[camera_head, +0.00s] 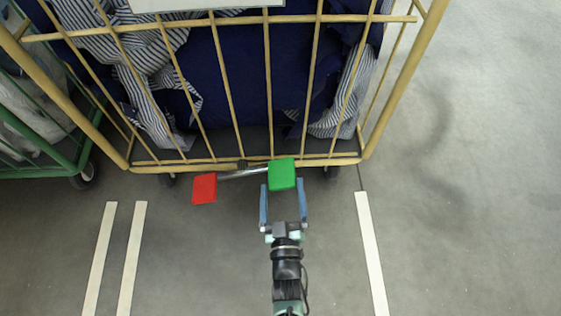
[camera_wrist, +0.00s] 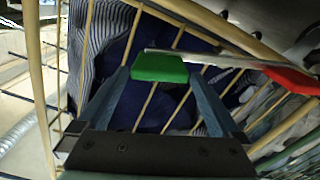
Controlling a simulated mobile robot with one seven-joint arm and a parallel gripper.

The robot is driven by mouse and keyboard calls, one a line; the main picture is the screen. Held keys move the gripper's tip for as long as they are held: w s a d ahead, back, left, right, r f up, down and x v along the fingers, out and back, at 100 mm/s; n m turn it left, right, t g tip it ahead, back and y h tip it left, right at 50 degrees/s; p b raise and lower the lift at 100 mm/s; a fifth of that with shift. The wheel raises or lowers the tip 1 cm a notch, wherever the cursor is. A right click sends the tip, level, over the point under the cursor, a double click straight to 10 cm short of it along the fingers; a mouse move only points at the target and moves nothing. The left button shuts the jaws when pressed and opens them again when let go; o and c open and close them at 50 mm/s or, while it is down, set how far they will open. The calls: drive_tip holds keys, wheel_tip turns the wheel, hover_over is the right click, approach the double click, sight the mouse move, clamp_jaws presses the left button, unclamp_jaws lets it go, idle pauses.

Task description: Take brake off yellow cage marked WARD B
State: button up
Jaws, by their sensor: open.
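The yellow cage (camera_head: 345,161) stands in front of me, filled with dark blue and striped cloth. A white sign (camera_head: 190,4) on it is cut off at the top edge, so its marking cannot be read. A brake bar with a red pedal (camera_head: 204,188) at left and a green pedal (camera_head: 282,174) at right is at the cage's lower front edge. The red pedal hangs lower than the green one in the head view. My gripper (camera_head: 284,205) is open, its blue fingers either side of the green pedal's near end. The wrist view shows the green pedal (camera_wrist: 160,68) between the fingertips; contact cannot be told.
A green cage (camera_head: 40,172) stands close on the left. White floor lines (camera_head: 370,250) run on both sides of my arm. The floor to the right is clear.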

sight(281, 163)
drive_tip(key=w+b, duration=0.1)
drive_tip(key=w, duration=0.2)
drive_tip(key=w+b, duration=0.1)
drive_tip(key=w, duration=0.2)
drive_tip(key=shift+w+d+f+b, duration=0.1)
drive_tip(key=shift+w+f+b, duration=0.15)
drive_tip(key=shift+b, duration=0.15)
drive_tip(key=shift+w+r, duration=0.2)
drive_tip(key=shift+w, duration=0.6)
drive_tip(key=shift+c, duration=0.2)
clamp_jaws()
